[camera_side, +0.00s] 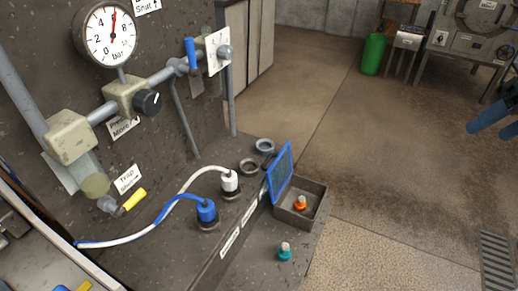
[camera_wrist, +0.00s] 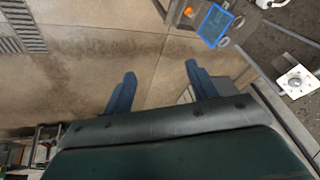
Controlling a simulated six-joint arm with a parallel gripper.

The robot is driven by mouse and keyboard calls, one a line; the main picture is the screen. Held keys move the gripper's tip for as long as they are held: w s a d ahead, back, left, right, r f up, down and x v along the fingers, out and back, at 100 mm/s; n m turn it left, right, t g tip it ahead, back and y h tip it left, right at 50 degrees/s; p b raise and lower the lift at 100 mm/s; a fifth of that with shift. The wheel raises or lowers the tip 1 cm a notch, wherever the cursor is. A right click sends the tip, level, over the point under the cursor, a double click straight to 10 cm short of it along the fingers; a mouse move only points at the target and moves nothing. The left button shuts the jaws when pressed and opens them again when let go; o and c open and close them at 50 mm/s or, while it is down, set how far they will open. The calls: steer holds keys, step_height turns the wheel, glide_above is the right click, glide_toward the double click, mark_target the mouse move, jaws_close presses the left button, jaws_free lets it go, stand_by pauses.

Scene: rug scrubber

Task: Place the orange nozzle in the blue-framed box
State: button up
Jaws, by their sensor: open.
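The orange nozzle (camera_side: 300,204) stands in a small open grey box (camera_side: 317,212) at the bench's right end. A blue-framed panel (camera_side: 281,171) stands tilted at that box's left side. In the wrist view, the orange nozzle (camera_wrist: 188,11) and the blue-framed panel (camera_wrist: 229,14) show near the top edge. My gripper (camera_wrist: 160,78) is open and empty, its two blue fingers wide apart over the floor. Its blue fingertips also show at the right edge of the side view, well apart from the box and nozzle.
A teal nozzle (camera_side: 285,252) stands on the bench in front of the box. Blue (camera_side: 206,210) and white (camera_side: 229,182) hose connectors sit left of it. A gauge (camera_side: 110,36) and pipes line the panel at left. Open floor lies between bench and gripper.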

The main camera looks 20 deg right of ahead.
steer(key=s+d+n, duration=0.2)
steer(key=s+n, duration=0.1)
steer(key=s, duration=0.6)
steer(key=shift+s+f+n+t+h, duration=0.25)
steer(key=shift+f+n+t+h, duration=0.1)
steer(key=shift+n+t+h, duration=0.05)
steer(key=shift+c, duration=0.2)
